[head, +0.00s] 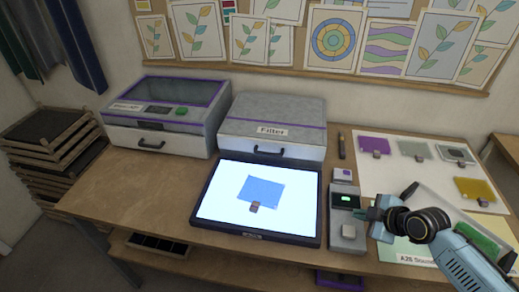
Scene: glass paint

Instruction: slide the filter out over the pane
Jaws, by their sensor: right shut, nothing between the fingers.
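The grey box labelled "Filter" (290,109) stands at the back of the bench, with a purple stripe and a dark handle (268,150) on its front. It appears closed. The lit light panel (215,201) lies just in front of it. A blue pane (263,187) lies on the panel, with a small brownish block at its lower edge. My right gripper (369,214) is shut and empty, right of the panel, beside a small grey device with a green display (346,199). My left gripper is not in view.
A grey machine (160,135) with a purple-framed lid stands left of the filter box. Purple, pale and yellow sheets (474,188) lie on a white mat at right. A tray with a green pad (478,238) is by my right arm. Bare bench lies left of the panel.

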